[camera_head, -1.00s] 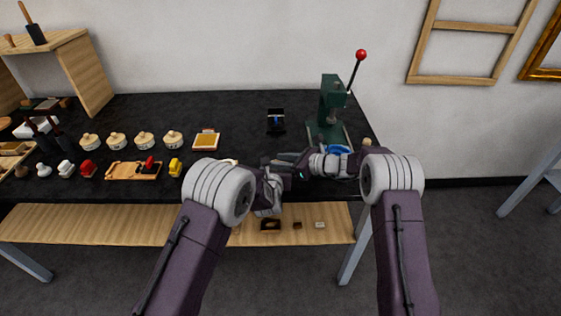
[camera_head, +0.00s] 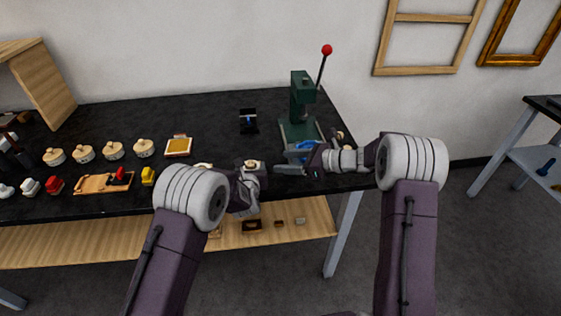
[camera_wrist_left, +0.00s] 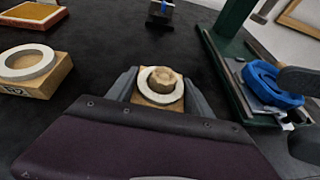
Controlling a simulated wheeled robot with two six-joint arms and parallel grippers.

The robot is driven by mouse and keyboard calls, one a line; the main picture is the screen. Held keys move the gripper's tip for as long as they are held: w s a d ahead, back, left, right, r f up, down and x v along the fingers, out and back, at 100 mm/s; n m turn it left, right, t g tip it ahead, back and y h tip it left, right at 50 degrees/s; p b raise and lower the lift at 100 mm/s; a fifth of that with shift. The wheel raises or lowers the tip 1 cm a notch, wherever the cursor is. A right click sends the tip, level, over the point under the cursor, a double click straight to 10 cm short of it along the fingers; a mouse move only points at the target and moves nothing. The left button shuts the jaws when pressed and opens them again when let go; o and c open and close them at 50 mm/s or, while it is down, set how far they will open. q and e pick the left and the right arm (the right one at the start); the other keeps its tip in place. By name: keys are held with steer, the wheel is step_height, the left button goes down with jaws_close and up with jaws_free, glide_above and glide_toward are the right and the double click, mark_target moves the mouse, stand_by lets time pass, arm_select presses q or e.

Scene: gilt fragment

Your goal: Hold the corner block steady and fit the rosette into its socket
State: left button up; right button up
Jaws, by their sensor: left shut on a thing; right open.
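My left gripper (camera_head: 252,184) is shut on the corner block (camera_wrist_left: 142,98), a pale wooden block with a white ring on top; it shows between the two jaws in the left wrist view. The tan rosette (camera_wrist_left: 165,84) sits within the ring, roughly centred; I cannot tell how deep it sits. The block and rosette also show small in the head view (camera_head: 252,164). My right gripper (camera_head: 290,169) is open, to the right of the block and apart from it. Its dark fingers show at the right edge of the left wrist view.
A green press (camera_head: 303,108) with a red-knobbed lever stands behind the right gripper, with a blue ring-shaped piece (camera_wrist_left: 272,84) at its base. Another wooden block with a white ring (camera_wrist_left: 32,66) lies left. Lidded pots (camera_head: 113,150) and stamps line the left.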

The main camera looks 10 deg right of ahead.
arm_select(q)
steer(key=o, duration=1.5)
steer(key=shift+c, duration=0.2)
steer(key=shift+s, duration=0.15)
steer(key=d+v, duration=0.1)
steer(key=v, duration=1)
steer(key=shift+s+a+r, duration=0.15)
steer(key=shift+s+a, duration=0.25)
steer(key=shift+a, duration=0.1)
